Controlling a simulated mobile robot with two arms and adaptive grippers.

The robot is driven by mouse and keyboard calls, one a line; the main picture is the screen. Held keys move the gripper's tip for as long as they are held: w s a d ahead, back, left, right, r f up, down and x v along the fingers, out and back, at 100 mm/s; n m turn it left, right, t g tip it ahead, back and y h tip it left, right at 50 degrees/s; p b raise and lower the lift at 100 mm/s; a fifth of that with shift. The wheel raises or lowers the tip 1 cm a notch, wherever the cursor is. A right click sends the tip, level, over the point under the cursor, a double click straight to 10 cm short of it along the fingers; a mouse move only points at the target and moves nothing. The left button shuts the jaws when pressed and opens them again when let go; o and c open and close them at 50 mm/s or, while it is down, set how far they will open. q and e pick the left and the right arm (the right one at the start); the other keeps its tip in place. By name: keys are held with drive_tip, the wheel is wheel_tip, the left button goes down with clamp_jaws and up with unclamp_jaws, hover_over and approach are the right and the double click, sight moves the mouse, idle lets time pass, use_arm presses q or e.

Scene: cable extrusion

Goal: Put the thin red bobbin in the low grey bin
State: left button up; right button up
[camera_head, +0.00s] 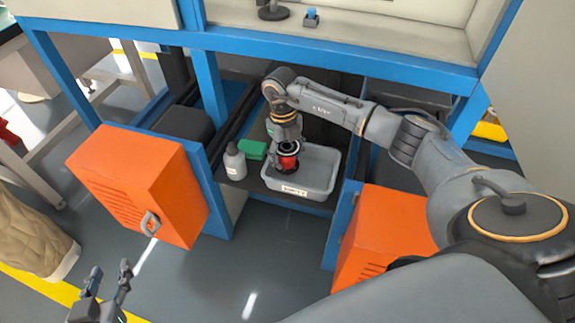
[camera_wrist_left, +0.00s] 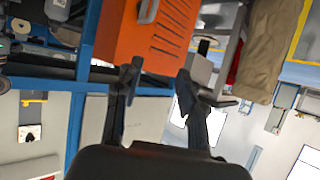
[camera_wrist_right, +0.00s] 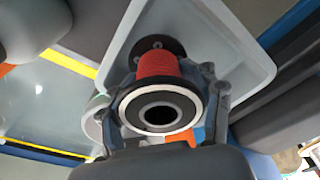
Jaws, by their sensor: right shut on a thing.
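The thin red bobbin (camera_head: 288,160) is in my right gripper (camera_head: 284,148), over the left part of the low grey bin (camera_head: 318,165) in the head view. In the right wrist view the bobbin (camera_wrist_right: 158,68) has a red core, a pale-rimmed dark near flange and a dark far flange, with the gripper fingers (camera_wrist_right: 170,100) on both sides of it. The bin (camera_wrist_right: 232,45) shows behind it. I cannot tell whether the bobbin touches the bin floor. My left gripper (camera_head: 105,285) is open and empty at the lower left; it also shows in the left wrist view (camera_wrist_left: 160,80).
The bin stands on a dark shelf in a blue frame. A grey-white bottle (camera_head: 235,162) and a green box (camera_head: 252,150) stand left of it. Open orange doors (camera_head: 150,185) (camera_head: 385,235) flank the opening. The blue beam (camera_head: 330,55) crosses above.

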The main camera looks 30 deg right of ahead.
sight(287, 163)
drive_tip(key=f, duration=0.2)
drive_tip(key=f+b, duration=0.1)
drive_tip(key=shift+w+d+f, duration=0.1)
drive_tip(key=shift+w+f, duration=0.05)
drive_tip(key=shift+w, duration=0.15)
use_arm(q)
drive_tip(key=shift+w+d+r+t+h, duration=0.2)
drive_tip(key=shift+w+r+t, duration=0.25)
drive_tip(key=shift+r, duration=0.35)
drive_tip(key=shift+w+d+r+t+h, duration=0.15)
drive_tip(key=shift+w+d+r+t, duration=0.15)
drive_tip(key=shift+r+t, duration=0.4)
drive_tip(key=shift+w+d+r+t+h, duration=0.15)
drive_tip(key=shift+w+r+t, duration=0.2)
drive_tip(key=shift+r, duration=0.6)
use_arm(e)
drive_tip(key=shift+f, duration=0.2)
use_arm(q)
drive_tip(key=shift+r, duration=0.15)
use_arm(e)
drive_tip(key=shift+f, duration=0.15)
drive_tip(key=o, duration=0.9)
use_arm(q)
drive_tip(key=shift+r, duration=0.1)
